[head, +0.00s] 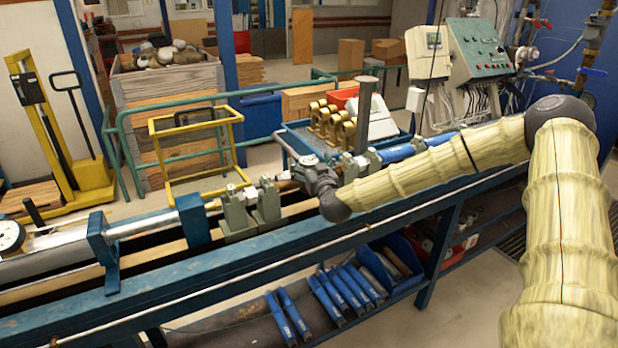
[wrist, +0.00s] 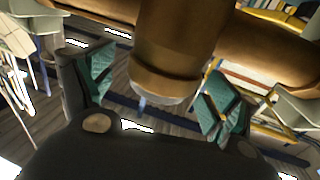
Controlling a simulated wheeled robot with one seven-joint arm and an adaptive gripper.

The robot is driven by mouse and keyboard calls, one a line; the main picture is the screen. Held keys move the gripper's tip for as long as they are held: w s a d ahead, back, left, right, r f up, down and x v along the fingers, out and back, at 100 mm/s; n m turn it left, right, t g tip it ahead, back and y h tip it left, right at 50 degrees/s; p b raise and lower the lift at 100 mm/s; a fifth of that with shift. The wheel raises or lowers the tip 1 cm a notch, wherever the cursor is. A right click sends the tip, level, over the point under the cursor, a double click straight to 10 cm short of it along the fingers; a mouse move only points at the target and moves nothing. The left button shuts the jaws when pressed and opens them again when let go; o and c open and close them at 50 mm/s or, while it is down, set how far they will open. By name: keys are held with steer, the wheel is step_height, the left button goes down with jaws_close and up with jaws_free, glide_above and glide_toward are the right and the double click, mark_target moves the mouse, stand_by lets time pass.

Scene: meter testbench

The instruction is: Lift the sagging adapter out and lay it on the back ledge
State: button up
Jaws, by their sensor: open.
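A brown brass fitting, which looks like the adapter (wrist: 170,45), fills the upper middle of the wrist view, with thick arms running to both sides. Its narrower lower end reaches down between my fingers. My gripper (wrist: 158,92) is open, with one green-padded finger on each side of it; I see no clear contact. In the head view my gripper (head: 310,172) is at the pipe line, between two pairs of grey-green clamps (head: 266,203). It hides most of the fitting there, so its sag cannot be judged. I cannot clearly make out the back ledge.
A blue tray (head: 283,140) with brass meters (head: 325,120) stands behind the line. A grey upright post (head: 366,110) rises close to my gripper. A yellow frame (head: 158,150) is at back left. Blue tools (head: 290,315) lie on the lower shelf.

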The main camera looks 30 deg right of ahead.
steer(key=shift+w, duration=0.45)
steer(key=shift+c, duration=0.3)
jaws_close()
steer(key=shift+d+r, duration=0.1)
